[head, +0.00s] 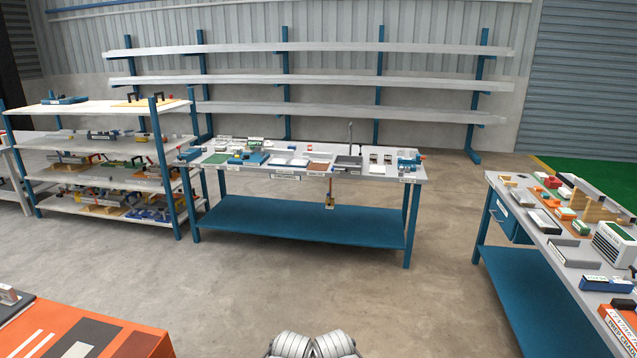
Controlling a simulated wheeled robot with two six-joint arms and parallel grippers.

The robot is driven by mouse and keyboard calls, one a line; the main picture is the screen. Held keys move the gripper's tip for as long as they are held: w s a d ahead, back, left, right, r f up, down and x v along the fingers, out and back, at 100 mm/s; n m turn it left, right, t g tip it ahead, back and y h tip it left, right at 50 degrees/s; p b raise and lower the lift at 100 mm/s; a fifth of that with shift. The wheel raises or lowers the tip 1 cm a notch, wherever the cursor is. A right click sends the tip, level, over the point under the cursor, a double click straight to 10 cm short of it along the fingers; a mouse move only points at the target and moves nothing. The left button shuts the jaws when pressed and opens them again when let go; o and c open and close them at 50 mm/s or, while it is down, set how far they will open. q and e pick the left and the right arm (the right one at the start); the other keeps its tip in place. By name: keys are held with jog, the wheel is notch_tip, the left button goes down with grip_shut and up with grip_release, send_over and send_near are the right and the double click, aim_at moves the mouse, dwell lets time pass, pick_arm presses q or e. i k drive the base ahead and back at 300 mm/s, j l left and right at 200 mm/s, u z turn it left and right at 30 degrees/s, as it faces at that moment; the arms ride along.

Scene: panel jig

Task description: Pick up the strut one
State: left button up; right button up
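I cannot pick out strut one with certainty in the head view; no readable label marks it. Tan wooden pieces (594,207) stand among the parts on the right-hand bench (540,232), and one of them could be a strut, but I cannot tell. Neither of my grippers shows. Two grey ribbed parts at the bottom centre edge seem to be mine, and no fingers are visible on them.
A blue-legged workbench (310,226) with trays and small parts stands ahead. A loaded shelf rack (102,172) is at left, long empty-looking shelves (310,81) behind. An orange-topped table (133,345) is at lower left. The concrete floor (330,293) between is clear.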

aim_at(305, 153)
jog(key=i+z, duration=0.25)
jog(key=i, duration=3.4)
jog(key=i+l+u, duration=0.1)
jog(key=i+u, duration=0.2)
jog(key=i, duration=0.2)
jog(key=i+l+u, duration=0.25)
jog(key=i, duration=0.25)
jog(key=i+l+u, duration=0.3)
jog(key=i, duration=0.2)
